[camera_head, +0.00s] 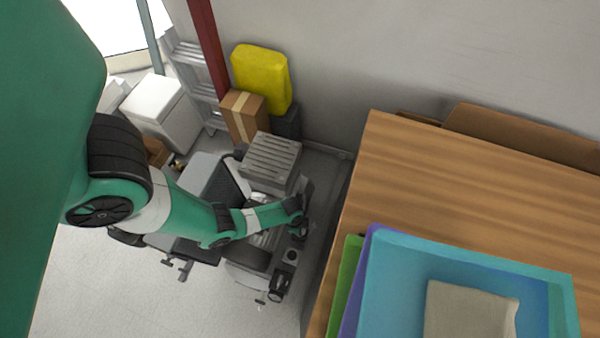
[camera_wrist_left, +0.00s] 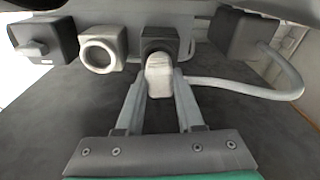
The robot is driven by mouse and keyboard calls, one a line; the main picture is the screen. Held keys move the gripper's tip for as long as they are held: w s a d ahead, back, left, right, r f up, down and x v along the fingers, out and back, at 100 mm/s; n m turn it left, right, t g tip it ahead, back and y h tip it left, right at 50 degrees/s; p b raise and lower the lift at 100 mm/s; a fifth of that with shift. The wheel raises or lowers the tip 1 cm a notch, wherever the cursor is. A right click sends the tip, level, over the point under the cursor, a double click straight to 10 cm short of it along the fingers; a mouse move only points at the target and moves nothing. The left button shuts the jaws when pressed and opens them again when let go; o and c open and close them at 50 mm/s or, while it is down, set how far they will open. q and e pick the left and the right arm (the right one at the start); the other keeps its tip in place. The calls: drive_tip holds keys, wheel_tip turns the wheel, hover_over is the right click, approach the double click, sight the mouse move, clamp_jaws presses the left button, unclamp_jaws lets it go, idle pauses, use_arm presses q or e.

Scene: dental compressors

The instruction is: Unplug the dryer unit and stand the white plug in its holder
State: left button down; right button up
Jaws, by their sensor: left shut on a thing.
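In the left wrist view the white plug (camera_wrist_left: 158,76) sits between the two fingers of my left gripper (camera_wrist_left: 160,88), which is shut on it. The plug's far end is up against a dark socket block (camera_wrist_left: 160,36); how deep it sits I cannot tell. A pale cable (camera_wrist_left: 235,87) curves right from behind the gripper to a dark box (camera_wrist_left: 238,36). Left of the socket, a pale ring-shaped holder (camera_wrist_left: 98,54) looks empty. In the head view my left gripper (camera_head: 300,228) is at the compressor's (camera_head: 247,253) right end, hiding the plug. My right gripper is not in view.
Another dark block with a grey plug-like part (camera_wrist_left: 32,49) is left of the ring. In the head view, a ribbed grey unit (camera_head: 272,158) stands behind the gripper. A wooden table (camera_head: 420,185) with stacked trays (camera_head: 395,295) is close on the right. Open floor lies front left.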

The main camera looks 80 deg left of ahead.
use_arm(q)
drive_tip(key=shift+f+b, duration=0.7)
drive_tip(key=shift+f, duration=0.15)
drive_tip(key=shift+c, duration=2.3)
unclamp_jaws()
drive_tip(key=shift+r, duration=0.1)
drive_tip(key=r+p, duration=0.3)
drive_tip(key=p, duration=0.1)
drive_tip(key=s+r+p, duration=0.1)
drive_tip(key=r+p, duration=0.2)
drive_tip(key=r, duration=0.1)
drive_tip(key=r+p, duration=0.4)
drive_tip(key=shift+s+a+r+p, duration=0.15)
drive_tip(key=shift+a+r+p, duration=0.1)
drive_tip(key=shift+p, duration=0.05)
drive_tip(key=shift+f, duration=0.1)
